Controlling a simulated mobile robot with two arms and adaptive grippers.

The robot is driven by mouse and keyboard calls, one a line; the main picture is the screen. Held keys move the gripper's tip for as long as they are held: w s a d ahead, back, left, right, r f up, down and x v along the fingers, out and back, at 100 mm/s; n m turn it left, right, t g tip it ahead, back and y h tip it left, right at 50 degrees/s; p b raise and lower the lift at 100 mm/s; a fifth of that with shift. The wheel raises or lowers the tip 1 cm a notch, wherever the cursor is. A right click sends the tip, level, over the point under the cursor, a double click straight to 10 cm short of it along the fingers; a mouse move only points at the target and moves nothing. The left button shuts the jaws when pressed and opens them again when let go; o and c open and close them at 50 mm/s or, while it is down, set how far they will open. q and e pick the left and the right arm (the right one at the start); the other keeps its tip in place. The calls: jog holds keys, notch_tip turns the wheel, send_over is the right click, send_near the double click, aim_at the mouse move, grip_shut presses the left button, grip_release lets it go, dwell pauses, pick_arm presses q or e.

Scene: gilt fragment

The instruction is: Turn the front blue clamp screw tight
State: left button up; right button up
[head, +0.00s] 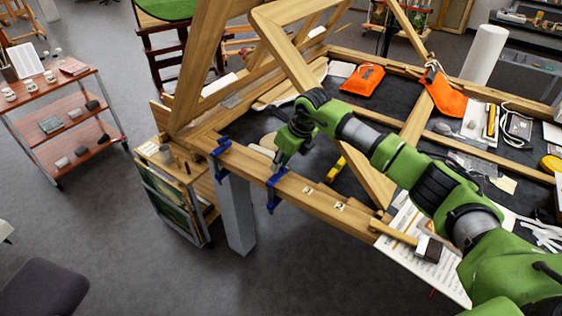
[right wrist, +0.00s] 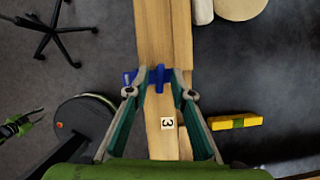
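Two blue clamps grip the near wooden beam (head: 322,205) in the head view. One blue clamp (head: 220,148) is at the beam's left end; the other, nearer blue clamp (head: 272,196) is further right. My right gripper (head: 279,168) points down just above this nearer clamp. In the right wrist view my right gripper (right wrist: 162,77) is open, with its fingertips apart on either side of the clamp's blue upper part (right wrist: 159,79). Whether the fingertips touch it, I cannot tell. The screw's lower end is hidden.
A mallet (head: 410,240) lies on the beam's right part. A yellow level (head: 336,169) lies behind the beam; it also shows in the right wrist view (right wrist: 235,122). Diagonal wooden bars rise behind my gripper. Orange pouches (head: 363,80) lie further back. Open floor lies in front.

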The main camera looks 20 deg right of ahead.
grip_shut()
jog(key=shift+m, duration=0.5)
jog(key=m+h+b, duration=0.1)
jog(key=m, duration=0.1)
jog(key=m+h+b, duration=0.1)
jog(key=m+b, duration=0.1)
jog(key=shift+a+f+m+t+b, duration=0.15)
jog(key=shift+a+m+t+b, duration=0.05)
jog(key=shift+m+t+b, duration=0.1)
jog(key=m+h+b, duration=0.2)
jog(key=m+b, duration=0.2)
jog(key=m, duration=0.1)
jog(key=shift+a, duration=0.15)
jog(key=shift+r+m+g+h+b, duration=0.1)
jog(key=shift+m+g+h+b, duration=0.25)
jog(key=shift+m+b, duration=0.55)
jog(key=shift+r+m+g+h+b, duration=0.1)
jog(key=shift+m+g+h+b, duration=0.35)
jog(key=shift+m, duration=0.75)
